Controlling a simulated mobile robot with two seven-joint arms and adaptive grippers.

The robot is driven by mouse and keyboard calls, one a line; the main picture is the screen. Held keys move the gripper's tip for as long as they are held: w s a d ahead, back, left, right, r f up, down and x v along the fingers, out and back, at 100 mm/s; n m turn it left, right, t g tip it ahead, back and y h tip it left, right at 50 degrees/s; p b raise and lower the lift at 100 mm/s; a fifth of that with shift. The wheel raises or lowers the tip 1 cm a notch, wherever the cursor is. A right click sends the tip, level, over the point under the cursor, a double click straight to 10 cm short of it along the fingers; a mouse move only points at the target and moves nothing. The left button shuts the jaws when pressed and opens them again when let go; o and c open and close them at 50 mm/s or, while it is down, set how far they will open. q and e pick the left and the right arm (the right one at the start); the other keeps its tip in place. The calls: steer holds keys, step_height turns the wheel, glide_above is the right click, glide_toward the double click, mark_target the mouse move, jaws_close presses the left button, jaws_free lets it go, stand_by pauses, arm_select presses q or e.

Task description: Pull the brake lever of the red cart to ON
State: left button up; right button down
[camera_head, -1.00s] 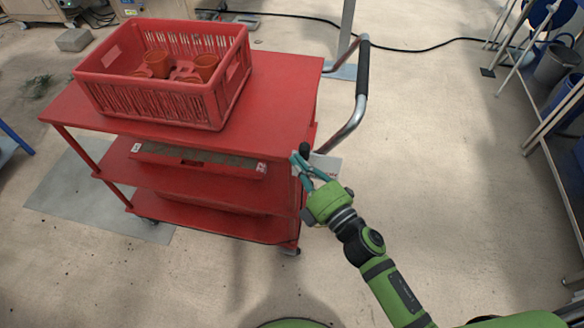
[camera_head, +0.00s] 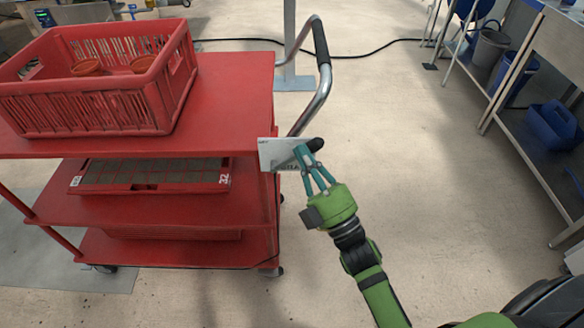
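The red cart (camera_head: 240,110) stands at the left, with its push handle (camera_head: 322,80) on its right side. A white label plate (camera_head: 270,150) with partly covered lettering sits at the cart's right end. The brake lever's black knob (camera_head: 316,145) shows at the plate's right end; its rod is mostly hidden behind the fingers. My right gripper (camera_head: 308,156) has its teal fingers at the lever, just below the knob, and appears shut on it. The fingertips partly cover the plate. My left gripper is out of view.
A red crate (camera_head: 90,110) with orange pots stands on the cart's top shelf, and a seedling tray (camera_head: 150,188) lies on the middle shelf. A bench (camera_head: 520,130) with blue containers is at the far right. The floor between is clear.

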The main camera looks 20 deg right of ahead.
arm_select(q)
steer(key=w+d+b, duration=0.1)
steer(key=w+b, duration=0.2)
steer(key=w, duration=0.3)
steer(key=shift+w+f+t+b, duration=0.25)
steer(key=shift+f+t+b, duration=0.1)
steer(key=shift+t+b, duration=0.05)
arm_select(e)
steer(key=f+m+t+h, duration=0.1)
steer(key=m, duration=0.1)
steer(key=d+f+m+h, duration=0.1)
steer(key=m+h, duration=0.1)
steer(key=d+f+m+t+h, duration=0.1)
steer(key=m+h, duration=0.1)
steer(key=shift+s+d+t, duration=0.1)
steer(key=shift+s+t, duration=0.2)
steer(key=shift+s, duration=0.1)
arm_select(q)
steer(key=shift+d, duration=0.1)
arm_select(e)
steer(key=shift+f, duration=0.1)
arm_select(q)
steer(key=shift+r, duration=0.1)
